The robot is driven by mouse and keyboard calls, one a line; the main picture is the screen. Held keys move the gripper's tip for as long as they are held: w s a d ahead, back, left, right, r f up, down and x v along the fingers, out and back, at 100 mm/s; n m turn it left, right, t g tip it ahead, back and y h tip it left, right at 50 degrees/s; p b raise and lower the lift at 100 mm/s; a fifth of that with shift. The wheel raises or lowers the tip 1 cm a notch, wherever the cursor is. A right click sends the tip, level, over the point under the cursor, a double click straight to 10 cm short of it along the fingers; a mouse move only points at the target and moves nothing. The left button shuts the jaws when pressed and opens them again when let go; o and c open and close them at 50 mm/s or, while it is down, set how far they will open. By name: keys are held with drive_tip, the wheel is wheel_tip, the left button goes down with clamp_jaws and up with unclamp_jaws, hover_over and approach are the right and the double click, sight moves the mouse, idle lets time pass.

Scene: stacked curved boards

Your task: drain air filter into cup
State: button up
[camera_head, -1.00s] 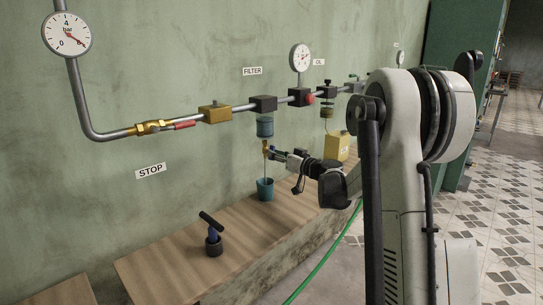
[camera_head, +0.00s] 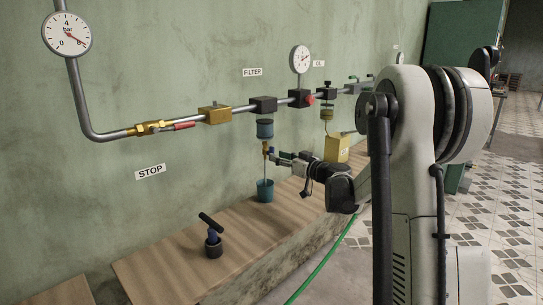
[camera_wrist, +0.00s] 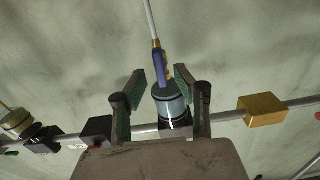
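The filter bowl (camera_head: 265,129), blue and translucent, hangs under a black block on the wall pipe below the FILTER label. A brass drain fitting (camera_head: 266,148) sits beneath it. A thin pale line runs from this fitting down to the teal cup (camera_head: 265,191), which stands upright on the bench. I cannot tell whether it is a stream or a tube. My gripper (camera_head: 279,156) is just right of the fitting. In the wrist view my gripper (camera_wrist: 160,83) has its two fingers apart, with the bowl (camera_wrist: 168,100) and a blue lever (camera_wrist: 162,68) showing between them. Contact cannot be told.
A dark holder with a black-handled tool (camera_head: 213,236) stands on the wooden bench (camera_head: 165,262), left of the cup. A yellow container (camera_head: 337,148) stands behind my arm. A red-handled valve (camera_head: 175,127) and gauges are on the pipe. A green hose (camera_head: 322,262) hangs by the bench.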

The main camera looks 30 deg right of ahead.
drive_tip(key=v, duration=0.4)
drive_tip(key=shift+s+d, duration=0.1)
drive_tip(key=shift+s, duration=0.1)
idle(0.4)
drive_tip(key=s+a+r+g+p, duration=0.1)
drive_tip(key=s+a+r+g, duration=0.15)
drive_tip(key=s+a, duration=0.6)
drive_tip(key=s+a+r+g+p, duration=0.1)
drive_tip(key=s+a+g, duration=0.4)
drive_tip(key=a, duration=0.7)
drive_tip(key=s+a+f+m+g+h+p, duration=0.1)
drive_tip(key=s+a+f+h, duration=0.1)
drive_tip(key=s, duration=1.1)
drive_tip(key=s+a+f+m+g+h+p, duration=0.1)
drive_tip(key=s+a+f+m+h, duration=0.1)
drive_tip(key=s, duration=1.1)
drive_tip(key=shift+s+a+f+h+p, duration=0.2)
drive_tip(key=shift+s+f+h+p, duration=0.25)
drive_tip(key=shift+h, duration=0.65)
drive_tip(key=shift+w, duration=0.25)
drive_tip(key=shift+c, duration=0.4)
